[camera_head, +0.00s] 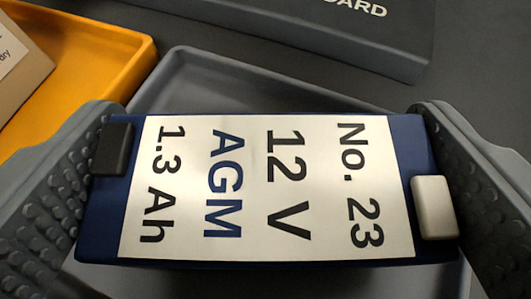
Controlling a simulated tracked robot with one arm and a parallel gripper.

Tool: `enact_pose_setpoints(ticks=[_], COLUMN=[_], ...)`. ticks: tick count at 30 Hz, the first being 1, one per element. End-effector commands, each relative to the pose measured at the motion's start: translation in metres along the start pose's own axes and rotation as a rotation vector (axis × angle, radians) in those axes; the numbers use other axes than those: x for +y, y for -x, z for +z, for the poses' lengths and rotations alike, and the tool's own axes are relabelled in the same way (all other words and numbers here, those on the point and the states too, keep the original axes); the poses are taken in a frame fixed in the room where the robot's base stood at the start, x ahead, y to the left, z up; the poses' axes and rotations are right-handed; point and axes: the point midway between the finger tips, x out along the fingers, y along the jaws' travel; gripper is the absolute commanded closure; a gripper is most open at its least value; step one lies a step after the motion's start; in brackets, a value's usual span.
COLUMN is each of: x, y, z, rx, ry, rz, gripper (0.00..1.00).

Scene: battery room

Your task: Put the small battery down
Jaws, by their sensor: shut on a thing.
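The small battery (268,190) is a dark blue block with a white label reading "No. 23, 12 V, AGM, 1.3 Ah". It has a black terminal cap at its left end and a light grey one at its right end. My gripper (267,195) is shut on it, with a studded finger pad against each end. A grey tray (180,75) with a raised rim lies below and behind the battery. The battery hides most of the tray floor, and I cannot tell whether its underside touches the tray.
A yellow-orange tray (100,55) stands at the upper left, with a beige box (22,70) in it, partly out of frame. A dark board or case with white lettering (300,30) lies behind the grey tray. Dark bare surface shows at the upper right.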

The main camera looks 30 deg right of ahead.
Motion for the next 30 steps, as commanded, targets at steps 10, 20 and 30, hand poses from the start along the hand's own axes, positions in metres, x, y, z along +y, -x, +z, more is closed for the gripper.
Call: enact_pose_setpoints(ticks=[10, 20, 30], x=[0.000, -0.001, -0.002], y=[0.000, 0.037, 0.092], z=[-0.001, -0.003, -0.003], rx=[0.001, 0.001, 0.002], ry=[0.000, 0.003, 0.002], rz=[0.000, -0.001, -0.003], gripper=[0.00, 0.00, 0.00])
